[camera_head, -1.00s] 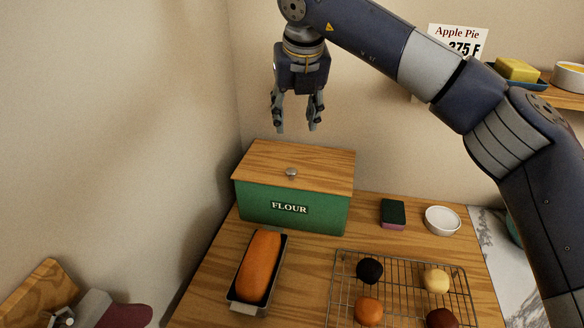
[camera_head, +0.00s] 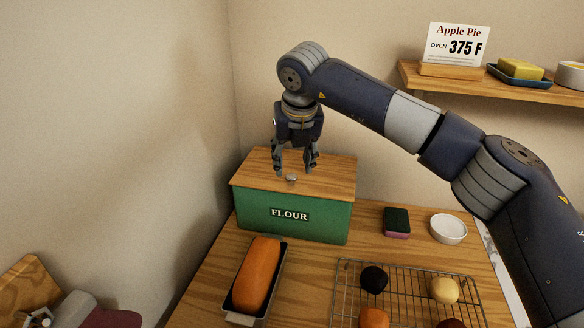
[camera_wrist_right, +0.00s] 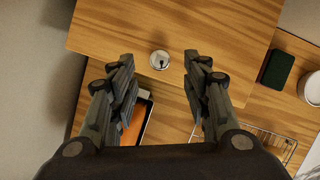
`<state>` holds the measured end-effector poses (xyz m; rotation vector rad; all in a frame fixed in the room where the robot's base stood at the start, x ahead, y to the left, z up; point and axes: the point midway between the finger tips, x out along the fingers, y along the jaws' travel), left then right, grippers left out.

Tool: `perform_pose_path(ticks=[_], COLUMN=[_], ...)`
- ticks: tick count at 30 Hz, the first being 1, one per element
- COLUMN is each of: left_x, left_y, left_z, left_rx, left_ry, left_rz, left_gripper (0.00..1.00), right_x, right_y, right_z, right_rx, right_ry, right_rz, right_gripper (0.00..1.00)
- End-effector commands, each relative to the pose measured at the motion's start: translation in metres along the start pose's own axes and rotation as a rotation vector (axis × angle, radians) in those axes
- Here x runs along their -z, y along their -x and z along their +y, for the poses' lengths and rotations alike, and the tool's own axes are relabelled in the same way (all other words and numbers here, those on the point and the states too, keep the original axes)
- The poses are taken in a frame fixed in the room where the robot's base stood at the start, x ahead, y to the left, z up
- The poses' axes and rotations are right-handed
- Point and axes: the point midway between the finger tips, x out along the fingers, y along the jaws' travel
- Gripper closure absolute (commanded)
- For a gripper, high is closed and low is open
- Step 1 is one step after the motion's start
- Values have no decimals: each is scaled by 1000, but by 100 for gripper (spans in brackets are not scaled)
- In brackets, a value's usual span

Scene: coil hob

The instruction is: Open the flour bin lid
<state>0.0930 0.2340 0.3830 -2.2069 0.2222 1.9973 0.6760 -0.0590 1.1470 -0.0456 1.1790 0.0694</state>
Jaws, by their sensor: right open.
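The green flour bin (camera_head: 300,222) stands on the wooden counter with its flat wooden lid (camera_head: 325,172) closed on top. A small round metal knob (camera_head: 291,178) sits on the lid; it also shows in the right wrist view (camera_wrist_right: 159,60). My right gripper (camera_head: 293,172) is open, points down and is at the knob, with its fingers on either side of it in the head view. In the right wrist view the knob lies a little beyond the fingertips, between their lines, and nothing is held. My left gripper cannot be made out.
A loaf in a metal tin (camera_head: 257,277) stands in front of the bin. A sponge (camera_head: 397,222), a white bowl (camera_head: 448,229) and a wire rack (camera_head: 343,288) with several round buns are to the right. A wall shelf (camera_head: 505,87) holds a recipe sign (camera_head: 458,46).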

Motion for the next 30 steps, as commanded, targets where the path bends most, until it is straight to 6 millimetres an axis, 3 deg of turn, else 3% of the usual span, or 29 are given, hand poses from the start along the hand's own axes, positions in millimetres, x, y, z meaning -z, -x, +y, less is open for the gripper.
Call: perform_pose_path(ticks=[9,19,20,25,30], left_x=[-2,-5,-5,-5,-5], left_y=[12,12,12,12,12], left_z=[0,0,0,0,0], left_rx=[-1,-1,-1,-1,-1], left_ry=[1,1,1,1,2], left_rz=[-6,-10,-10,-10,-10], left_gripper=[100,100,100,100,100], right_x=[0,0,0,0,0], right_y=[-41,-46,-46,-46,-45], right_z=[0,0,0,0,0], right_rx=[0,0,0,0,0], right_ry=[0,1,1,1,1], right_rz=[0,-1,-1,-1,-1], right_gripper=[56,56,58,97,100])
